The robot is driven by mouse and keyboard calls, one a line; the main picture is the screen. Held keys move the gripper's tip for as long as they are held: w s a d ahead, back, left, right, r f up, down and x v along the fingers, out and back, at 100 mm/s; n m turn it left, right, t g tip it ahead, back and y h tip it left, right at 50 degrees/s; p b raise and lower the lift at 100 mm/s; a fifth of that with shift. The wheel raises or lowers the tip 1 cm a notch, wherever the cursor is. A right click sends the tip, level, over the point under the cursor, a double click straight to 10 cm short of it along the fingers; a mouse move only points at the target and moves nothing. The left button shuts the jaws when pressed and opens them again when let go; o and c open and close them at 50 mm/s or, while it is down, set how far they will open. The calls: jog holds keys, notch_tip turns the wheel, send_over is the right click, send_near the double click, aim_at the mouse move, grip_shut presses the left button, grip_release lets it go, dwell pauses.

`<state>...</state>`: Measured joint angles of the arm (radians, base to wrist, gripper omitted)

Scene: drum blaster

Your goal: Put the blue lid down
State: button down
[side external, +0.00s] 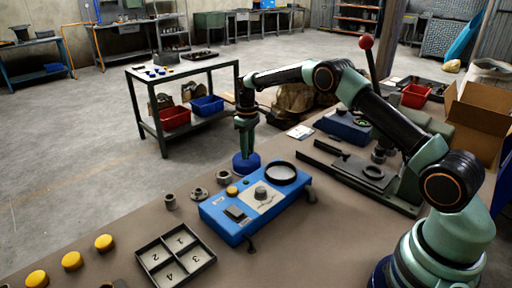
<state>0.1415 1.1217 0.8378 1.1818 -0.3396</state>
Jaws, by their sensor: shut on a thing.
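My gripper (246,152) points straight down beyond the far side of the blue device. It is shut on the blue lid (246,164), a round, dark blue piece directly below the fingers. The fingertips are small here and partly hidden by the lid. The lid looks roughly level and is low near the far edge of the brown table (130,222). I cannot tell whether its underside touches the table.
A blue device (232,229) with a black ring stands in front of the lid. Small grey round parts (199,194) lie to its left. A numbered four-compartment tray (152,258) and several yellow caps (104,243) are at front left. A cardboard box (478,122) stands right.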

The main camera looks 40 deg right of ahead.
jog(key=shift+f, duration=0.15)
jog(key=c, duration=0.6)
grip_release()
jog(key=s+a+r+t, duration=0.1)
jog(key=s+r, duration=0.1)
jog(key=r, duration=0.8)
jog(key=s+a+r, duration=0.2)
jog(key=r, duration=0.8)
jog(key=s+a+r+m+t, duration=0.1)
jog(key=s+a+r+t, duration=0.1)
jog(key=s+r, duration=0.45)
jog(key=s+a+f+t, duration=0.1)
jog(key=s+f, duration=0.2)
jog(key=s, duration=0.5)
jog(key=s+a+f+m+t, duration=0.1)
jog(key=s+a+f, duration=0.1)
jog(key=s, duration=0.7)
jog(key=shift+s+f+t, duration=0.3)
jog(key=shift+f, duration=0.25)
